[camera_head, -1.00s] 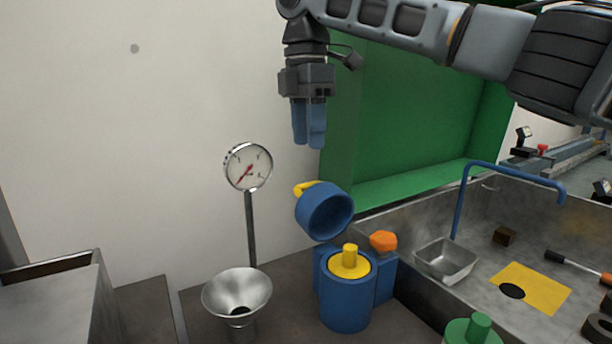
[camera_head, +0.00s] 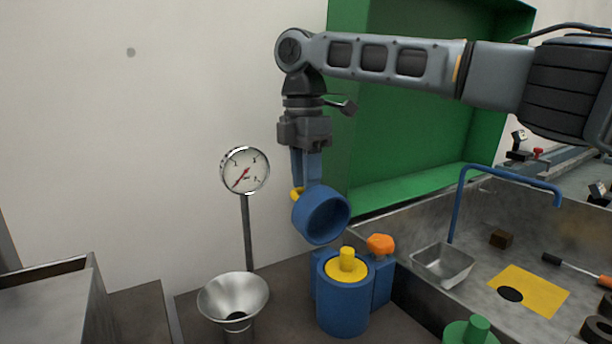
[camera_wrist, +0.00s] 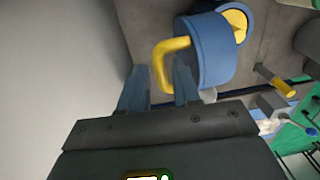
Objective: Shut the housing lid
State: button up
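The blue housing (camera_head: 343,303) stands on the bench, with a yellow core and peg (camera_head: 347,262) in its top. Its blue cup-shaped lid (camera_head: 321,217) is tipped up open above and behind it, hollow side toward the head camera. The lid's yellow handle (camera_wrist: 170,58) shows in the wrist view, bent like a hook on the lid's outside. My gripper (camera_head: 304,184) points down just behind the lid. In the wrist view its two blue fingers (camera_wrist: 159,88) are apart, with the handle's end between or just beyond them. I cannot tell whether they touch it.
An orange knob (camera_head: 380,244) sits at the housing's right side. A dial gauge (camera_head: 245,170) on a post and a metal funnel (camera_head: 233,297) stand to the left. A metal sink with a blue tap (camera_head: 459,205) lies to the right.

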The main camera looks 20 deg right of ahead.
grip_shut()
